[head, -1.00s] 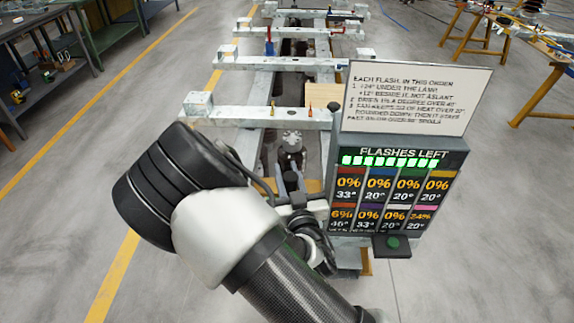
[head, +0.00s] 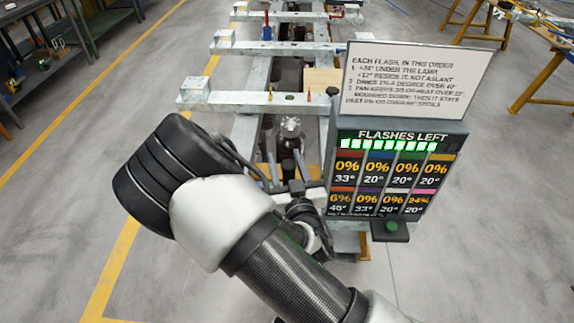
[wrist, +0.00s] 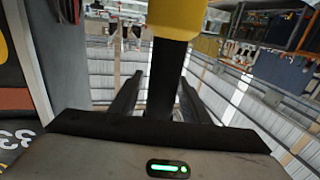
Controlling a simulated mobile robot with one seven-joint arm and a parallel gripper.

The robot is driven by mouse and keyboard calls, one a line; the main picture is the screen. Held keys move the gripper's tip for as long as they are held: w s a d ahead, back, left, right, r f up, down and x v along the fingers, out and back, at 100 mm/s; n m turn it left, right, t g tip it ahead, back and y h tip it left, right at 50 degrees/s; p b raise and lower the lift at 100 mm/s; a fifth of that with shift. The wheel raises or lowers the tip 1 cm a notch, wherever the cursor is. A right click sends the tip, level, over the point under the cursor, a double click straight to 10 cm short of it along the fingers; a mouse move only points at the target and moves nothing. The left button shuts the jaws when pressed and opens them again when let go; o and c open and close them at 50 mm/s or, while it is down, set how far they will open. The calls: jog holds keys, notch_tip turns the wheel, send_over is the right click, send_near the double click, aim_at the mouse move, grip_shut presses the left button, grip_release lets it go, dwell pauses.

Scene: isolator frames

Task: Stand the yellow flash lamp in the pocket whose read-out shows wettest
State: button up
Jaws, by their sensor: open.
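The yellow flash lamp appears to be the yellow block (wrist: 180,15) on a dark stem at the top of the wrist view, cut off by the frame. My gripper (wrist: 162,78) is open, with one dark finger on each side of the stem and a gap showing on the left. In the head view my arm hides much of the gripper, behind the console's left side. The read-out console (head: 395,170) shows eight values; the highest is 24% at 20°, bottom right under a pink bar. One lower-left cell shows 6%; the others show 0%. I cannot make out the pockets.
A white sign with rules (head: 418,87) stands on the console. A green button (head: 391,227) sits on a dark box at its front. A pale crossbeam (head: 250,100) with small coloured pegs lies behind. Workbenches (head: 60,50) stand far left; the floor on both sides is clear.

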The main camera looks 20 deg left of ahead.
aim_at(290, 175)
jog(key=v, duration=0.3)
jog(key=p+v, duration=0.1)
jog(key=v, duration=0.2)
jog(key=p+v, duration=0.1)
jog(key=v, duration=0.3)
jog(key=shift+d+r, duration=0.1)
jog(key=shift+r, duration=0.3)
jog(key=shift+s+d+f+p, duration=0.15)
jog(key=shift+s+d+p, duration=0.05)
jog(key=shift+s+p, duration=0.25)
jog(key=shift+s+d+f+p, duration=0.15)
jog(key=shift+s+d+p, duration=0.05)
jog(key=shift+s+p, duration=0.2)
jog(key=shift+c, duration=0.5)
dwell(0.5)
